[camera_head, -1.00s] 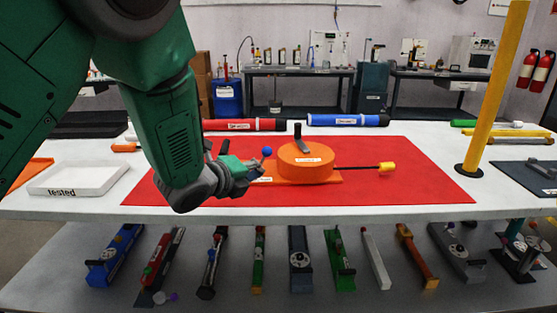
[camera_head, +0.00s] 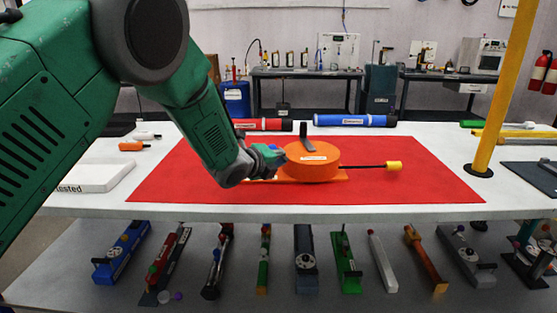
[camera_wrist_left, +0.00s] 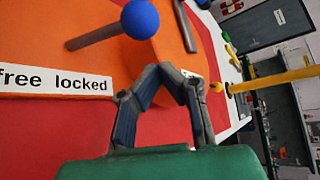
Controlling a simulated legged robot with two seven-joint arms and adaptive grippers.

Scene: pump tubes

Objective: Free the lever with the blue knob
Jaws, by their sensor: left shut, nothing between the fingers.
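The orange pump (camera_head: 318,165) lies on the red mat (camera_head: 420,190), with a white label on its round body. In the left wrist view, the blue knob (camera_wrist_left: 140,19) sits on the end of a dark lever rod (camera_wrist_left: 95,37) over the orange part. A white strip reading "free locked" (camera_wrist_left: 52,83) is below the rod. My left gripper (camera_wrist_left: 178,76) is shut and empty, with its fingertips a little below and right of the blue knob in that picture. In the head view, my left gripper (camera_head: 268,158) is at the pump's left side and largely hides the knob there.
A dark handle (camera_head: 306,138) stands on the pump's top, and a black rod with a yellow end (camera_head: 394,166) sticks out right. Red (camera_head: 262,125) and blue (camera_head: 354,120) tubes lie behind. A yellow post (camera_head: 502,90) stands at right. The mat's front right is clear.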

